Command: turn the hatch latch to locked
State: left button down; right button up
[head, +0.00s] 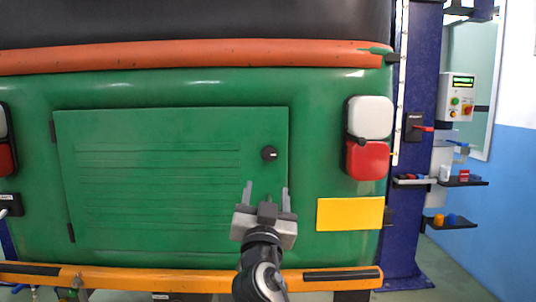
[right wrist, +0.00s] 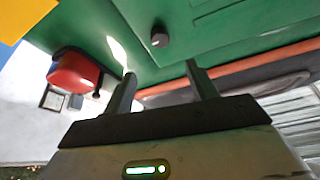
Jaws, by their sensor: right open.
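The hatch (head: 170,180) is a closed green panel on the back of the green rickshaw. Its latch is a small black round knob (head: 269,154) near the hatch's upper right edge. The knob also shows in the right wrist view (right wrist: 159,37), ahead of the fingers. Whether it is turned to locked cannot be told. My right gripper (head: 266,190) is open and empty, below the knob in the head view, with its fingers pointing up. In the right wrist view its fingers (right wrist: 160,82) stand apart with nothing between them. My left gripper is not in view.
A red and white tail lamp (head: 369,138) and a yellow plate (head: 350,214) are right of the hatch. An orange bumper (head: 190,280) runs below. A blue lift post (head: 418,70) with small shelves (head: 450,222) stands at the right.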

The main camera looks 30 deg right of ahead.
aim_at(269, 155)
jog(key=p+x, duration=0.4)
jog(key=x, duration=0.9)
jog(key=shift+w+d, duration=0.15)
jog(key=shift+w, duration=0.2)
jog(key=c, duration=1)
